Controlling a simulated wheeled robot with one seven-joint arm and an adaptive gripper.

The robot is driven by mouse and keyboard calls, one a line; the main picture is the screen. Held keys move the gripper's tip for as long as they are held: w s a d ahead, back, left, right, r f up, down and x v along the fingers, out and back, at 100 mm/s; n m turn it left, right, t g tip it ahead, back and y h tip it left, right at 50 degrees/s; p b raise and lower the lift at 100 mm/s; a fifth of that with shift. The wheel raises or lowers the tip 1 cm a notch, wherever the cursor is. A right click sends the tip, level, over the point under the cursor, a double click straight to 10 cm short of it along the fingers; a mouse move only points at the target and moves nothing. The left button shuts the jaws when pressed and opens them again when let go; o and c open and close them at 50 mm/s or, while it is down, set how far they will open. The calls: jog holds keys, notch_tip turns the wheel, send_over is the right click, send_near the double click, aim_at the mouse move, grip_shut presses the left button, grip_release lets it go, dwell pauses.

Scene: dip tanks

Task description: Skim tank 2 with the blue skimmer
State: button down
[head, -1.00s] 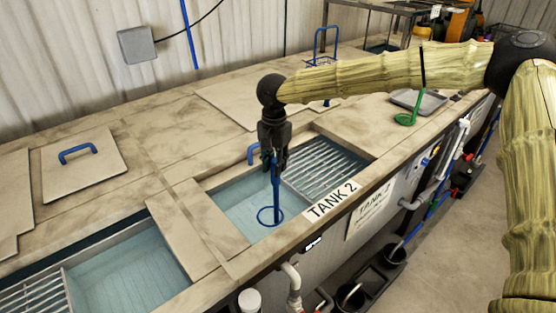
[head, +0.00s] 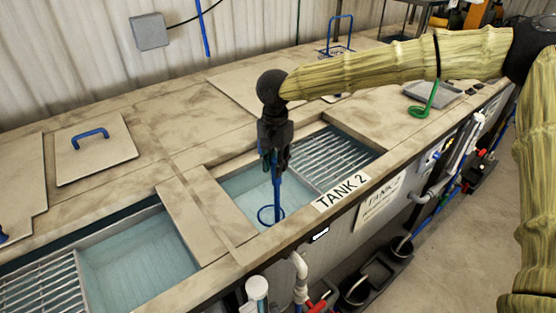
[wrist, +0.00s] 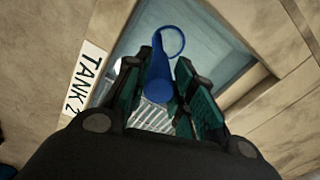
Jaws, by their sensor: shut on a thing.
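The blue skimmer (head: 277,196) hangs upright from my gripper (head: 275,160), its round hoop low in the open part of tank 2 (head: 240,185). My gripper is shut on its handle above the opening. In the wrist view the skimmer (wrist: 160,82) stands between the fingers of my gripper (wrist: 160,100), with its ring pointing away over the water. The hoop looks at or just under the water surface; I cannot tell exactly. The TANK 2 label (head: 343,192) is on the front rim, and it also shows in the wrist view (wrist: 88,78).
A metal grating (head: 335,158) covers the right part of tank 2. Another open tank (head: 135,262) lies to the left. A green skimmer (head: 424,108) and a grey tray (head: 432,92) are on the deck at right. A lid with a blue handle (head: 95,155) lies at left.

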jog(key=shift+s+a, duration=0.5)
jog(key=shift+s, duration=0.3)
jog(key=shift+s+a, duration=0.45)
jog(key=shift+s, duration=0.35)
jog(key=shift+s+a, duration=0.5)
jog(key=shift+s, duration=0.3)
jog(key=shift+r, duration=0.15)
notch_tip(320, 180, up, 15)
